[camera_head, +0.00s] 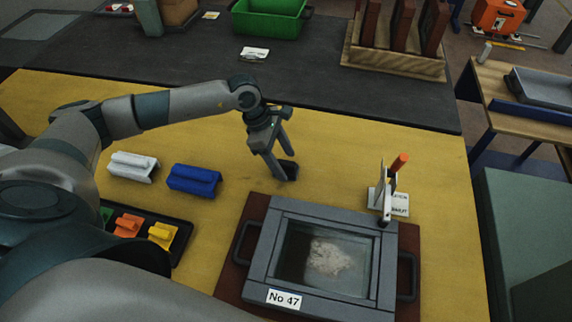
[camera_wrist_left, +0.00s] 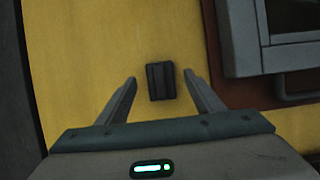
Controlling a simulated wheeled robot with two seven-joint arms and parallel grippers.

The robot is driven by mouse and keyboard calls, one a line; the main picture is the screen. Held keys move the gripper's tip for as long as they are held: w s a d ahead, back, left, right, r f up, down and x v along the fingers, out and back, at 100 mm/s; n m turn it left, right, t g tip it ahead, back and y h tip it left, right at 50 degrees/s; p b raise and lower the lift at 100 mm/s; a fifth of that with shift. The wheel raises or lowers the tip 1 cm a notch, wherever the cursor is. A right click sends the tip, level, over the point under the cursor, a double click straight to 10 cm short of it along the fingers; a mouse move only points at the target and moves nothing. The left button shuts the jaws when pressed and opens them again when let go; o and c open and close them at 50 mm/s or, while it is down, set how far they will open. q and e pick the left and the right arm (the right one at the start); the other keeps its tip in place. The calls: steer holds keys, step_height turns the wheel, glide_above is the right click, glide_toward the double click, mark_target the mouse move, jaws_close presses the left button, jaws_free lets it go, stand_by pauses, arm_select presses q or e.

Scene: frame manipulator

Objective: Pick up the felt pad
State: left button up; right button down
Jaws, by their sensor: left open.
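The felt pad (camera_head: 290,168) seems to be the small dark block on the yellow table, just above the framed box in the head view. In the left wrist view the dark block (camera_wrist_left: 161,81) lies between and slightly beyond my fingertips, with a ridge along it. My left gripper (camera_head: 283,166) is open and points down at the block, its fingers on either side. The gripper also shows in the left wrist view (camera_wrist_left: 160,83), with gaps on both sides of the block. My right gripper is not in view.
The framed box (camera_head: 330,207) labelled No 47 stands close by, with side handles. White (camera_head: 133,167) and blue (camera_head: 194,180) blocks lie to the left. A small stand with an orange-handled tool (camera_head: 399,163) is at the right. A dark tray holds coloured blocks at lower left.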

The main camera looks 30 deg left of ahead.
arm_select(q)
steer(key=shift+d+f, duration=0.2)
steer(key=shift+f, duration=0.25)
steer(key=shift+d+f, duration=0.1)
steer(key=shift+f, duration=0.35)
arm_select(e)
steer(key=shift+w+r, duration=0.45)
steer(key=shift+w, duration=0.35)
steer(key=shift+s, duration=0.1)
arm_select(q)
steer(key=c, duration=1.2)
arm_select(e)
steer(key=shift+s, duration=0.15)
